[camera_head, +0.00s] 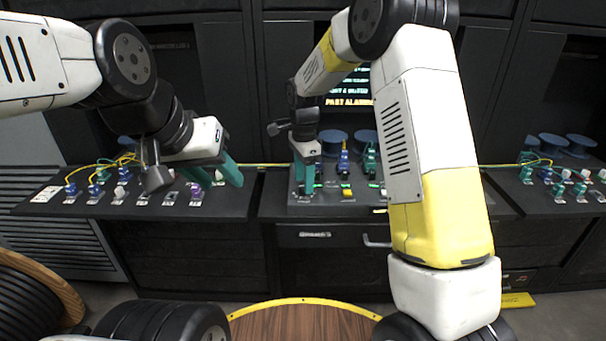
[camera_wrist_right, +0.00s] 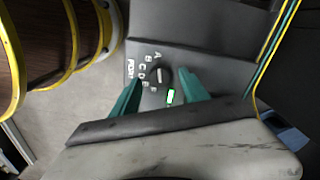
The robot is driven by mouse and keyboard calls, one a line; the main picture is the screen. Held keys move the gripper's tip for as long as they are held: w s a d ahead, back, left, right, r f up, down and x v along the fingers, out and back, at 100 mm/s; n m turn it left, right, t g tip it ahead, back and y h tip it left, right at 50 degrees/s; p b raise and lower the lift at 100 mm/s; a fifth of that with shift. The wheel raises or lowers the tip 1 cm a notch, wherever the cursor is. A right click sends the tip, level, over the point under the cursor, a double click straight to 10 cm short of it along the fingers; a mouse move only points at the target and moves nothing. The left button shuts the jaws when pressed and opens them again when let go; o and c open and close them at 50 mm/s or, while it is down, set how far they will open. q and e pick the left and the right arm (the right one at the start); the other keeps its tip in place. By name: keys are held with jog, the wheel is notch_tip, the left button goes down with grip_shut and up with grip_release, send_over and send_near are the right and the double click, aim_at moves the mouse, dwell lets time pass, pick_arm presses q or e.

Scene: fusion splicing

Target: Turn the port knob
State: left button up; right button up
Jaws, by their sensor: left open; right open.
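The port knob (camera_wrist_right: 159,76) is a round black dial with a light pointer mark, in the right wrist view. Letters and the word PORT are printed beside it on the grey panel. My right gripper (camera_wrist_right: 158,92) is open, its teal fingers on either side of the knob in this view; I cannot tell whether they touch it. In the head view my right gripper (camera_head: 305,190) points down over the left part of the central device, and the knob is hidden there. My left gripper (camera_head: 230,178) is open and empty above the left shelf.
The central device (camera_head: 335,205) has lit green and yellow buttons. Several coloured connectors stand on the left shelf (camera_head: 225,208) and the right shelf (camera_head: 560,208). Blue spools (camera_head: 333,140) sit behind the device. A drawer marked SPARES (camera_head: 315,235) lies below it.

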jog(key=shift+f, duration=0.7)
grip_shut()
